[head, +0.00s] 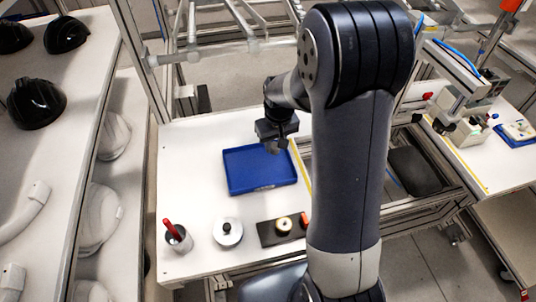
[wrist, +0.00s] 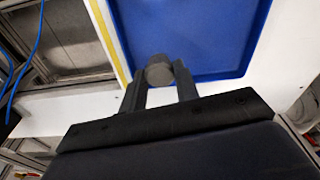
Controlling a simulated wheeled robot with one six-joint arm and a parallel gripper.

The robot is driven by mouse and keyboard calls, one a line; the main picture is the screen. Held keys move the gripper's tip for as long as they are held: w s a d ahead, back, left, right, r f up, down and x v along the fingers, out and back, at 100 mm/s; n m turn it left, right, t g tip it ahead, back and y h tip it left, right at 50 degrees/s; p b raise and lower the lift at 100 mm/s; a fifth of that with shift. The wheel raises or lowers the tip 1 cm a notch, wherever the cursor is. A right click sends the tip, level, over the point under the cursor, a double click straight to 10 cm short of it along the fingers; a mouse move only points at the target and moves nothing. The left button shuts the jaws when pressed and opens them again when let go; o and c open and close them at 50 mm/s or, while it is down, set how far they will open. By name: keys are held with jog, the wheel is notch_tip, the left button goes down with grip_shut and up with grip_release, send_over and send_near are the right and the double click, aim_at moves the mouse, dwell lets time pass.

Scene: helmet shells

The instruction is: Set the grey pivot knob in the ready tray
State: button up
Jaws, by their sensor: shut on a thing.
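The ready tray (head: 247,180) is a shallow blue tray on the white table in the head view. Its blue floor (wrist: 200,35) fills the upper part of the wrist view. My gripper (head: 277,145) is over the tray's far right part in the head view. In the wrist view my gripper (wrist: 160,88) is shut on the grey pivot knob (wrist: 159,70), a round grey piece between the fingertips. The knob shows against the tray's edge area. I cannot tell its height above the tray. The tray's visible floor is empty.
On the table's near side stand a cup with a red-handled tool (head: 176,238), a round white piece (head: 227,232) and a dark board (head: 268,232) with a cream knob. Black helmet shells (head: 36,103) sit on the left shelf. A yellow line (wrist: 108,40) runs along the table's edge.

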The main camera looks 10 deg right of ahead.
aim_at(275, 153)
jog(key=shift+f, duration=3.1)
jog(key=shift+f, duration=0.25)
jog(key=o, duration=1)
jog(key=shift+r, duration=0.1)
jog(key=shift+c, duration=0.2)
jog(key=shift+r, duration=0.15)
notch_tip(275, 153, up, 12)
jog(key=s, duration=0.1)
jog(key=shift+s, duration=0.25)
jog(key=shift+d, duration=0.1)
